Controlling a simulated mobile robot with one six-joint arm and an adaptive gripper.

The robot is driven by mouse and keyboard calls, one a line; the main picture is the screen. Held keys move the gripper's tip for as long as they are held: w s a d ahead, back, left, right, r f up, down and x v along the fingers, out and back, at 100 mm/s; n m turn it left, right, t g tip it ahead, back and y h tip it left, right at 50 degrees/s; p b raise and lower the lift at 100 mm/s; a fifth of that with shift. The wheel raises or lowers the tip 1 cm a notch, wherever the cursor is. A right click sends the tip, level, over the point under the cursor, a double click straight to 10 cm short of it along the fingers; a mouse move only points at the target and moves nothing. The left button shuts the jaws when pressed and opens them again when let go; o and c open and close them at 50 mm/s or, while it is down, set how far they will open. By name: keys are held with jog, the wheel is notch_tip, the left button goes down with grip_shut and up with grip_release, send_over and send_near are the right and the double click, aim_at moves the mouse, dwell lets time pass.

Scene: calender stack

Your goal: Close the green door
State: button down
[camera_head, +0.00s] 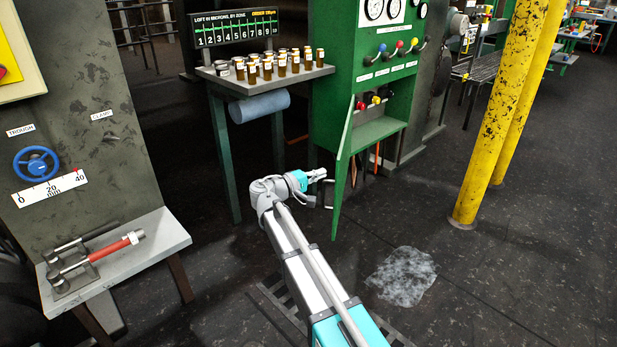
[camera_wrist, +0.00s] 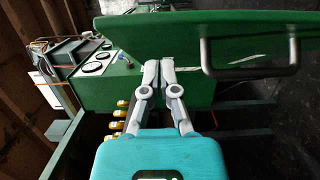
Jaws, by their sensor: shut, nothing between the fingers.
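The green door (camera_head: 341,175) stands swung open from the lower part of the green cabinet (camera_head: 347,80), seen nearly edge-on in the head view. In the wrist view the door (camera_wrist: 220,28) fills the upper right, with a dark bar handle (camera_wrist: 250,72) on its face. My gripper (camera_head: 322,174) is at the left side of the door, close to it. In the wrist view my gripper (camera_wrist: 160,64) is shut and empty, its fingertips near the door, left of the handle. Whether the fingertips touch the door I cannot tell.
A table (camera_head: 222,80) with several brown bottles (camera_head: 281,66) stands left of the cabinet. Colored knobs (camera_head: 375,99) show inside the open compartment. Yellow posts (camera_head: 497,115) stand to the right. A pale patch (camera_head: 402,276) lies on the floor, with open floor around it.

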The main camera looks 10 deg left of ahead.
jog(key=shift+s+d, duration=0.1)
jog(key=shift+d, duration=1.05)
